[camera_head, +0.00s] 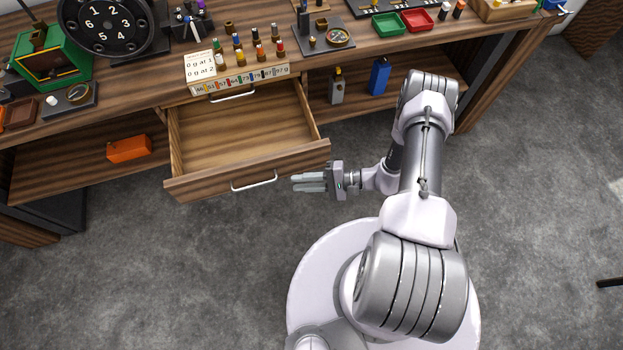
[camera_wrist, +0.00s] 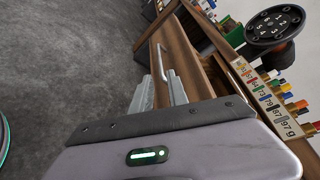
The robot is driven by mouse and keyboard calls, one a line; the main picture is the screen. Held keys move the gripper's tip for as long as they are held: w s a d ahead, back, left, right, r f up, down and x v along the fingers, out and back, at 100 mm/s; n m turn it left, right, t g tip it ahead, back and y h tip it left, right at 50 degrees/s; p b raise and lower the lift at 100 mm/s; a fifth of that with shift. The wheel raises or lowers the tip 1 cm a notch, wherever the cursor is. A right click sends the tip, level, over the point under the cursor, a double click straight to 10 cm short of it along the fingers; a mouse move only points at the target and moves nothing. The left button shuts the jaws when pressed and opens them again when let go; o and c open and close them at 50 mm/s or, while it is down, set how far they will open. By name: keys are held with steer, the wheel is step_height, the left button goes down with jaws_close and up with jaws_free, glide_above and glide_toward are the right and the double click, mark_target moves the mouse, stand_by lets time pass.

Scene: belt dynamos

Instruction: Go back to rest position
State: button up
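My gripper (camera_head: 296,182) is beside the front right corner of an open wooden drawer (camera_head: 240,142), above the grey floor. Its fingers point left, along the drawer front. In the wrist view my gripper (camera_wrist: 160,88) shows two grey fingers with a gap between them and nothing held. The drawer's pale bar handle (camera_head: 254,182) lies just left of the fingertips, apart from them in the head view. The handle (camera_wrist: 164,62) also shows beyond the fingers in the wrist view. The drawer is pulled out and looks empty.
The wooden workbench (camera_head: 140,88) above holds a black dial (camera_head: 105,25), a weight rack (camera_head: 240,72), and green (camera_head: 388,24) and red (camera_head: 418,19) trays. The lower shelf holds an orange box (camera_head: 129,148) and a blue bottle (camera_head: 379,76). Floor at front left is clear.

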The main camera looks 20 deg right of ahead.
steer(key=v, duration=0.3)
steer(key=shift+w+r, duration=0.1)
step_height(320, 180, up, 23)
steer(key=w+a+n+g+h+b, duration=0.2)
steer(key=n+g+h, duration=0.3)
steer(key=n+g, duration=0.1)
steer(key=s+a+r+t+h+b, duration=0.1)
steer(key=s+r+t+h, duration=0.5)
steer(key=s+r, duration=0.8)
step_height(320, 180, up, 3)
steer(key=shift+a+f+h+b, duration=0.15)
steer(key=shift+h+b, duration=0.5)
steer(key=shift+h, duration=0.15)
steer(key=shift+w, duration=0.1)
